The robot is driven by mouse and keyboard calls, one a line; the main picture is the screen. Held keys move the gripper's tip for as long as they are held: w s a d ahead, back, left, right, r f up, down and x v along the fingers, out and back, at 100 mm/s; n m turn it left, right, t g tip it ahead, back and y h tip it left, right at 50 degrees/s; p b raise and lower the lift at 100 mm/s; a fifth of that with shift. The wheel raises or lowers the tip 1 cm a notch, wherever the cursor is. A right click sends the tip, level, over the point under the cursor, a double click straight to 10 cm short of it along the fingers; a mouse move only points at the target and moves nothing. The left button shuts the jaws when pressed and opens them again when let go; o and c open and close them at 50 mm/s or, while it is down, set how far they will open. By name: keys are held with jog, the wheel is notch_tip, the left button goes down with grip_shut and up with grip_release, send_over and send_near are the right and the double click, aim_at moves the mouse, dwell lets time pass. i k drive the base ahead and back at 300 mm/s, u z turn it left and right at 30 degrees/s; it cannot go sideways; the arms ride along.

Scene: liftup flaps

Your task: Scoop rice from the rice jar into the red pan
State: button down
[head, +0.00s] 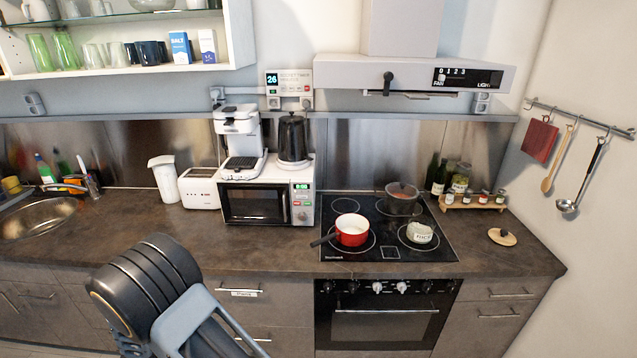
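The red pan (351,231) stands on the front left burner of the black stovetop, its dark handle pointing left. The white rice jar (419,233), with a label reading as rice, sits on the front right burner and looks open; its contents are too small to make out. A round wooden lid (502,236) lies on the counter right of the stove. A ladle (582,175) and a wooden spoon (557,158) hang from the rail on the right wall. My arm shows at the lower left, in front of the counter, but my gripper is not in view.
A dark glass-lidded pot (402,199) stands on the back right burner. A spice rack (472,200) is right of it. The range hood (415,77) overhangs the stove. A microwave (266,196) stands to the left. The counter left of the stove's front is clear.

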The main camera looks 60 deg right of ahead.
aim_at(417, 236)
jog(key=z, duration=1.6)
